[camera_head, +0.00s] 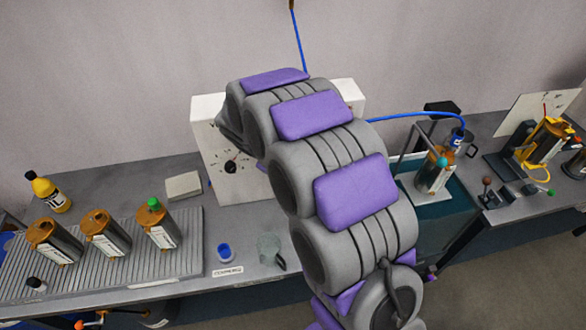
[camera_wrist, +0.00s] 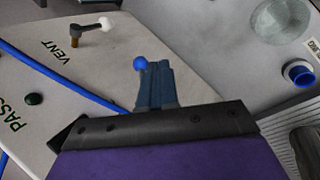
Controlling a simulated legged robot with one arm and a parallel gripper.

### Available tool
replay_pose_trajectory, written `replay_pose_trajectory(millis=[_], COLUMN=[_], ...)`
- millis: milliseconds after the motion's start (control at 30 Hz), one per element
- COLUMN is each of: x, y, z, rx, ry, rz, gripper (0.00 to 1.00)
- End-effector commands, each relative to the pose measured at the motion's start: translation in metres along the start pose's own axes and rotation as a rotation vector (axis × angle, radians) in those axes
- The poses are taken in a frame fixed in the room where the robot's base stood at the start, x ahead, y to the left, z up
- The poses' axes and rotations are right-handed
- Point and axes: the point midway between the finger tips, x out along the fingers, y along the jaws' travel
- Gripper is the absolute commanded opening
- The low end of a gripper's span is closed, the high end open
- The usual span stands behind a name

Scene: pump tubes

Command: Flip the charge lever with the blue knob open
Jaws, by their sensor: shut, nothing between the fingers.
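The blue knob (camera_wrist: 140,62) of the charge lever shows in the wrist view, just at the left of my fingertips. The rest of its lever is hidden behind the fingers. My gripper (camera_wrist: 157,70) is shut and empty, with its blue-grey fingers close to the knob. I cannot tell whether they touch it. The pale panel (camera_wrist: 100,60) carries the words VENT and PASS. In the head view the panel (camera_head: 207,110) stands upright on the bench, and my arm hides much of it, the blue knob and my gripper.
In the wrist view a white-knobbed lever (camera_wrist: 103,24) sits by VENT, with a dark green round part (camera_wrist: 34,98) near PASS. A blue tube (camera_wrist: 75,87) crosses the panel. In the head view several bottles (camera_head: 158,225) stand left, and a clear beaker (camera_head: 268,249) sits on the bench.

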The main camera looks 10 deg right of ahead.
Motion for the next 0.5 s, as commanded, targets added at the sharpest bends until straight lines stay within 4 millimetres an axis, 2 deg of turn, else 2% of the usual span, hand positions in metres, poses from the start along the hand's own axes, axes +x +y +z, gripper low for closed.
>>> replay_pose_trajectory(millis=[33,200,500], x=[-0.01,-0.026,-0.031], y=[0.0,-0.003,-0.004], z=[-0.003,-0.013,-0.015], rx=[0.042,0.131,0.158], ry=[0.047,0.145,0.172], rz=[-0.025,-0.083,-0.102], gripper=[0.0,0.0,0.0])
